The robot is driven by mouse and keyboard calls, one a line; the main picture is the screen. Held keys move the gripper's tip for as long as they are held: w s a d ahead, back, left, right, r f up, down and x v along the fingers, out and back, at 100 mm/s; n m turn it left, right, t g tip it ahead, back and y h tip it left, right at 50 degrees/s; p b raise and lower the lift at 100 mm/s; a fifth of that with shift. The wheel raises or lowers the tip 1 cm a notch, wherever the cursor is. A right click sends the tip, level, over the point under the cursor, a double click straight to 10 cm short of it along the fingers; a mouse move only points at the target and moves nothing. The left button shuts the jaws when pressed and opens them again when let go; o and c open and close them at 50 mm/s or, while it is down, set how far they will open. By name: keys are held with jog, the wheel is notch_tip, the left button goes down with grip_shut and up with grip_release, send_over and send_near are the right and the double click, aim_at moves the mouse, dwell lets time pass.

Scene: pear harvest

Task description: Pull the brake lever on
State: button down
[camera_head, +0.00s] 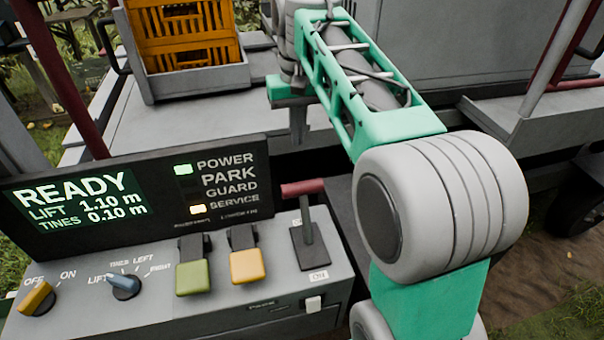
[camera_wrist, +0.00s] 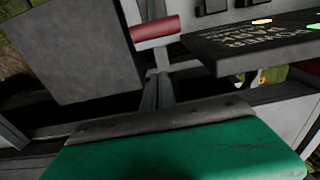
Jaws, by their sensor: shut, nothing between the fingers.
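A dark grey lever (camera_head: 306,218) stands in a black slot plate on the right part of the control console, close to upright. An ON label is at the plate's near end; the label at its far end is mostly hidden. In the head view my arm comes down on the right of the console, and its end is out of the frame. In the wrist view my gripper (camera_wrist: 160,78) shows as slim fingers shut together beyond the green housing, with nothing seen between them. The lever cannot be made out in the wrist view.
The display (camera_head: 135,190) reads READY, with the POWER and SERVICE lamps lit. A red bar (camera_wrist: 155,30) lies beyond my fingers.

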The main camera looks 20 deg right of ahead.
jog(key=s+f+p, duration=0.1)
jog(key=s+f, duration=0.2)
jog(key=f, duration=0.5)
jog(key=shift+s+f+p, duration=0.2)
jog(key=shift+f+p, duration=0.2)
